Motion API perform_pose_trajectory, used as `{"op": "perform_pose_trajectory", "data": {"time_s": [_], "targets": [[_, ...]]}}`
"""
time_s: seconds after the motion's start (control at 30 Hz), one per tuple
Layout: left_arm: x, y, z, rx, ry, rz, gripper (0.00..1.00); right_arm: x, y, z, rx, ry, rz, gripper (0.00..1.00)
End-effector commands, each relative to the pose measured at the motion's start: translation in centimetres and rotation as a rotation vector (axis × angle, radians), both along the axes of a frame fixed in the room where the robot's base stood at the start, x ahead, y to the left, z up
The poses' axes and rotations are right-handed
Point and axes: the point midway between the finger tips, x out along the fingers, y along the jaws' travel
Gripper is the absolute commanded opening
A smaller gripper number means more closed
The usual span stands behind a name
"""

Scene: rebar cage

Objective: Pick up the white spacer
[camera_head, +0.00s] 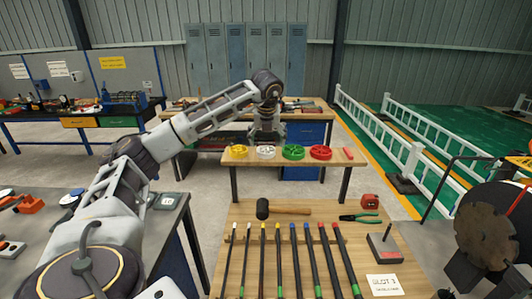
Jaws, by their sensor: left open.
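The white spacer (266,153) is a small wheel-like disc lying on a narrow raised wooden shelf, between a yellow spacer (237,152) on its left and a green spacer (293,152) on its right. A red spacer (320,153) lies farther right. My left arm reaches in from the left, and its gripper (266,137) points down just above and behind the white spacer. The left gripper is open and holds nothing that I can see; its fingers are small in the picture. My right gripper is not in view.
A front wooden table (240,219) holds a row of rods with coloured ends, a mallet (283,210), green-handled pliers (360,218) and a red tape measure (370,201). A workbench (322,114) stands behind the shelf. White railings (390,140) run along the right.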

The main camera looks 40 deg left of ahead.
Motion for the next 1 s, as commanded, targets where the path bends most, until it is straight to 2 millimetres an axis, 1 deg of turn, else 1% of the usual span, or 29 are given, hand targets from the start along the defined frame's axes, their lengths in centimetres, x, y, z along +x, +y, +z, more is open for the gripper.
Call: {"op": "perform_pose_trajectory", "data": {"time_s": [0.23,0.43,0.57,0.93,0.97,1.0], "targets": [[0.2,0.8,-2.3,0.001,0.003,0.001,0.84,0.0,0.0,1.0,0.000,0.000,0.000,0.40],[0.7,1.2,-4.0,0.000,0.001,0.000,0.84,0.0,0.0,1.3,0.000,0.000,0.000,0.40],[0.8,1.3,-4.2,0.001,0.001,0.000,0.84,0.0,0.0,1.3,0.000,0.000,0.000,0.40],[0.8,1.3,-4.2,0.000,0.000,0.000,0.84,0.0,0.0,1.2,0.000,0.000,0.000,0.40],[0.8,1.3,-4.2,0.000,0.000,0.000,0.83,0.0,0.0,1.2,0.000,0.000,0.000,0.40],[0.8,1.3,-4.2,0.000,0.000,0.000,0.78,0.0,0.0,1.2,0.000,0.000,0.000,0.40]]}}
